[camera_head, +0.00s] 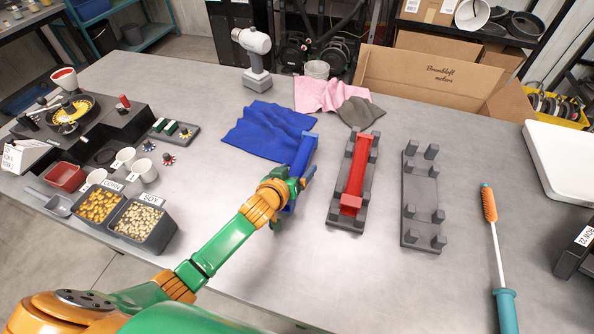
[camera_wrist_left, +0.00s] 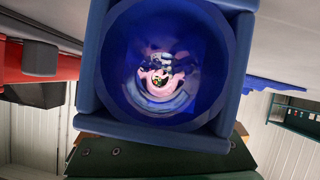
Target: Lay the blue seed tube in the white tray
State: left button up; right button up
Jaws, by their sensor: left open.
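The blue seed tube (camera_head: 303,155) is at the middle of the table, beside the blue cloth, partly hidden by my left gripper. In the left wrist view its open square end (camera_wrist_left: 98,65) fills the upper middle, and I look into its round bore. My left gripper (camera_head: 291,186) is open at the near part of the tube; whether its fingers touch the tube I cannot tell. Its dark green part (camera_wrist_left: 150,160) shows below the tube end in the wrist view. The white tray (camera_head: 565,160) is at the far right edge, partly cut off. My right gripper is not in view.
A red tube (camera_head: 355,178) lies in a dark cradle (camera_head: 335,215) right of my left gripper. An empty dark cradle (camera_head: 421,195) stands further right. An orange-tipped brush (camera_head: 495,240) lies between it and the tray. A blue cloth (camera_head: 262,130) lies left of the tube.

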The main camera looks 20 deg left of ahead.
pick_arm(q)
jog(key=shift+a, duration=0.1)
jog(key=c, duration=0.5)
grip_shut()
jog(key=shift+r, duration=0.15)
